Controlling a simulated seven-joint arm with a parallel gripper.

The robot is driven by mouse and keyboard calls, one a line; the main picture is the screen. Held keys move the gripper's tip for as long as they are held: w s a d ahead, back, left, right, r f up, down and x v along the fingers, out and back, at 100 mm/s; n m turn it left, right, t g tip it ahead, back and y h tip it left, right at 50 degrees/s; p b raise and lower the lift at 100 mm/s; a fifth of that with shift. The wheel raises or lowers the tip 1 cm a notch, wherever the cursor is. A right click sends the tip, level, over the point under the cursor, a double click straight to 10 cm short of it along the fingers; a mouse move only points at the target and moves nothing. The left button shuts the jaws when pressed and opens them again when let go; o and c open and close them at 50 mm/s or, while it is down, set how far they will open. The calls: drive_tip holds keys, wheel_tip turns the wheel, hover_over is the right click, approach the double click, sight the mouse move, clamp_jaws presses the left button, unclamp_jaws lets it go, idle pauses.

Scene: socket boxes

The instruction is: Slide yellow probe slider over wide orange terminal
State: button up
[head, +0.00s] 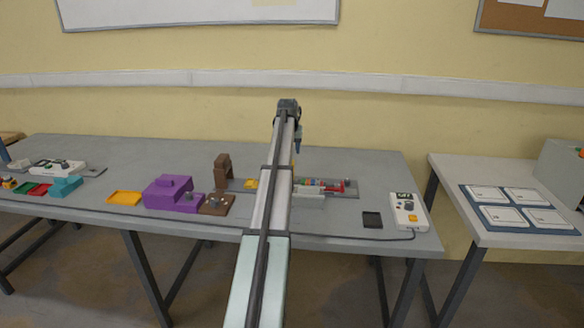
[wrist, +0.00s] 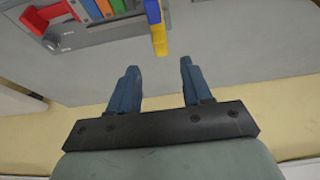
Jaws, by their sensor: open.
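A row of coloured terminals stands on a grey rail, seen in the head view just right of my arm and at the top left of the wrist view. My gripper (head: 297,143) shows only partly in the head view; my arm hides part of the rail.
A red lever (wrist: 42,19) sits at the rail's end. A yellow block (head: 251,184), a brown stand (head: 223,166) and a purple block (head: 168,190) are left of my arm. A black tray (head: 372,219) and a white meter (head: 408,212) are at right.

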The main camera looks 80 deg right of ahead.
drive_tip(key=x, duration=1.2)
clamp_jaws()
idle(0.4)
